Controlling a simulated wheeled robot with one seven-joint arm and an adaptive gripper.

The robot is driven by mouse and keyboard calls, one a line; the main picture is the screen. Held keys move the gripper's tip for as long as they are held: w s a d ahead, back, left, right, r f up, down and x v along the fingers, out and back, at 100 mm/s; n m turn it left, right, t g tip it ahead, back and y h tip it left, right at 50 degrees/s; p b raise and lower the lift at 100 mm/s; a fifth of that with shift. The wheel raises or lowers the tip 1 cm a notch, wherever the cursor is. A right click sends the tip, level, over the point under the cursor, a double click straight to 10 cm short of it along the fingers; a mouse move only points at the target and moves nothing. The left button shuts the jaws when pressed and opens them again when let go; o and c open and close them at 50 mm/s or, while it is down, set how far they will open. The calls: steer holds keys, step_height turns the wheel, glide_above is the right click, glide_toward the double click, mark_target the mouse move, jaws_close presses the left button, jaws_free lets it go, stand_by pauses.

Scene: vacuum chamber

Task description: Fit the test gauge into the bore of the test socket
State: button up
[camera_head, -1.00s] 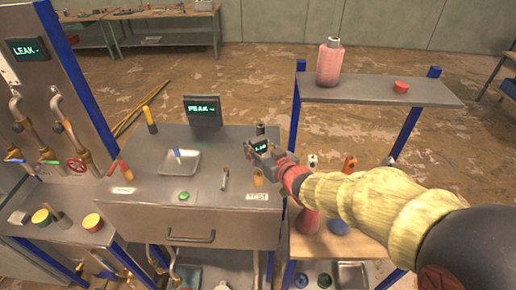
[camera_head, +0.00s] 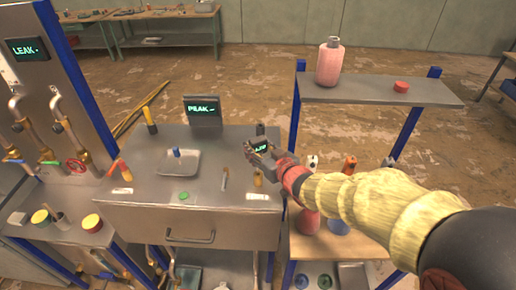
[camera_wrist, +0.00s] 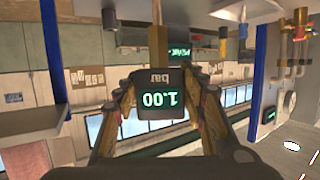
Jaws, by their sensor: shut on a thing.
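The test gauge (camera_head: 260,147) is a dark block with a lit green display. My gripper (camera_head: 256,150) is shut on it and holds it above the right part of the steel bench. In the wrist view, the gauge (camera_wrist: 160,95) sits between the two fingers of my gripper (camera_wrist: 160,100), and its display reads 1.00 bar upside down. A small brass fitting (camera_head: 258,180), probably the test socket, stands near the bench's front right, behind a white label. The gauge is above and apart from it. Its bore cannot be made out.
A metal tray (camera_head: 165,168) with a small blue item lies on the bench (camera_head: 140,165), left of my gripper. A shelf (camera_head: 350,91) with a pink bottle (camera_head: 328,62) rises at the right. A slim upright tool (camera_head: 225,178) is left of the fitting.

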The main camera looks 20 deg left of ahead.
steer(key=shift+f+b, duration=2)
steer(key=shift+f, duration=0.45)
steer(key=shift+f, duration=0.1)
steer(key=shift+f+b, duration=0.45)
steer(key=shift+b, duration=0.1)
steer(key=o, duration=1.2)
steer(key=shift+r, duration=0.1)
steer(key=shift+o, duration=0.6)
steer(key=v, duration=1.2)
